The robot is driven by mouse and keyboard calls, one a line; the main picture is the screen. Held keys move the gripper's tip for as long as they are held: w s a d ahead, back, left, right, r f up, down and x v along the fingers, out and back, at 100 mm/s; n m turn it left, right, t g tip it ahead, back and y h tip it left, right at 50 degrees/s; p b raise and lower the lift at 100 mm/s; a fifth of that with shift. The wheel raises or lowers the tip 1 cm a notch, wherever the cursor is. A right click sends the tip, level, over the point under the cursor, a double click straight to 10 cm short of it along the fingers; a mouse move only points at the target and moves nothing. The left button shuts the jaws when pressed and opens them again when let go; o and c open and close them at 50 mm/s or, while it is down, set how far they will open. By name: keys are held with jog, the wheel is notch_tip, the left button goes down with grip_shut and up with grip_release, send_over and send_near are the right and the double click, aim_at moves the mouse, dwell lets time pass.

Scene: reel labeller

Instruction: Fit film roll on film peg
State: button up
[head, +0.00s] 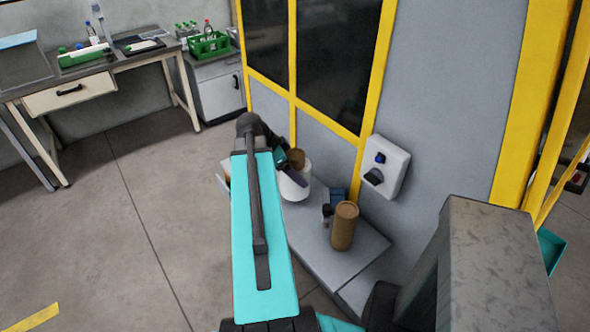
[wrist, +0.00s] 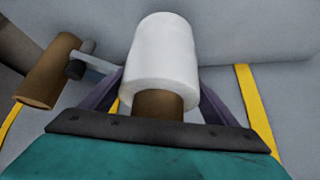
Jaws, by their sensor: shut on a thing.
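The film roll, white with a brown core (wrist: 158,104), is in my gripper. It fills the middle of the wrist view (wrist: 165,55). In the head view the film roll (head: 294,186) is beyond the end of my arm, above or beside the grey ledge; I cannot tell if it touches it. My gripper (wrist: 162,88) is shut on the film roll, with one dark purple finger on each side; it also shows in the head view (head: 289,170). I cannot make out the film peg for certain in either view.
A brown cylinder (head: 343,228) stands on the grey ledge (head: 355,262), also in the wrist view (wrist: 45,72), beside a grey rod with a dark end (wrist: 85,62). A wall box (head: 385,165) sits on the yellow-framed machine. Open floor lies left.

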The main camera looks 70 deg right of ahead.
jog(key=shift+f+b, duration=1.25)
jog(key=shift+f, duration=0.45)
jog(key=o, duration=1.7)
jog(key=shift+c, duration=0.2)
jog(key=b+v, duration=0.3)
jog(key=v, duration=1)
jog(key=shift+a+r, duration=0.2)
jog(key=shift+r, duration=0.15)
jog(key=shift+w, duration=0.1)
